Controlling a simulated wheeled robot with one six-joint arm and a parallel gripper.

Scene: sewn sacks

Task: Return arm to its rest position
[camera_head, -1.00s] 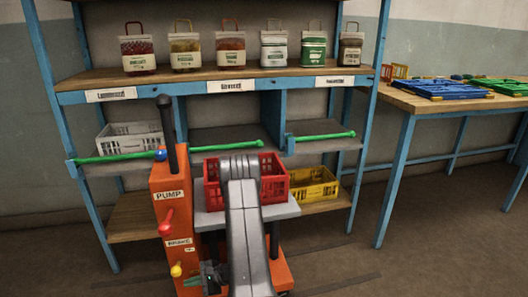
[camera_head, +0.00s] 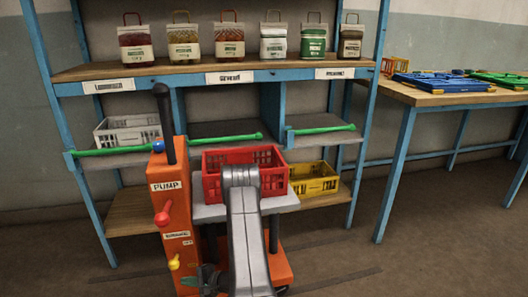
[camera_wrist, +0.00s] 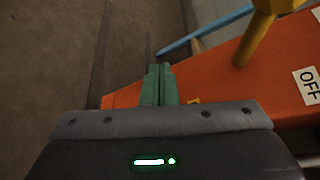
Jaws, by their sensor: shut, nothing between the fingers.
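My gripper (camera_wrist: 158,72) shows in the wrist view with its two green fingers pressed together and nothing between them. It points down past the side of the orange pump cart (camera_wrist: 225,75), with bare floor on the left. In the head view my gripper (camera_head: 208,281) is small and dark green, low in front of the orange cart (camera_head: 171,210). My grey arm rises in the middle of that view and hides part of the cart and its red crate. I cannot tell whether the fingers touch the cart.
A red crate (camera_head: 270,163) sits on the cart's grey top (camera_head: 212,211). Behind is a blue shelf (camera_head: 163,73) with several sewn sacks (camera_head: 184,42), a grey crate (camera_head: 128,131) and a yellow crate (camera_head: 318,180). A wooden table (camera_head: 450,95) stands right. Floor (camera_head: 340,255) is clear at right.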

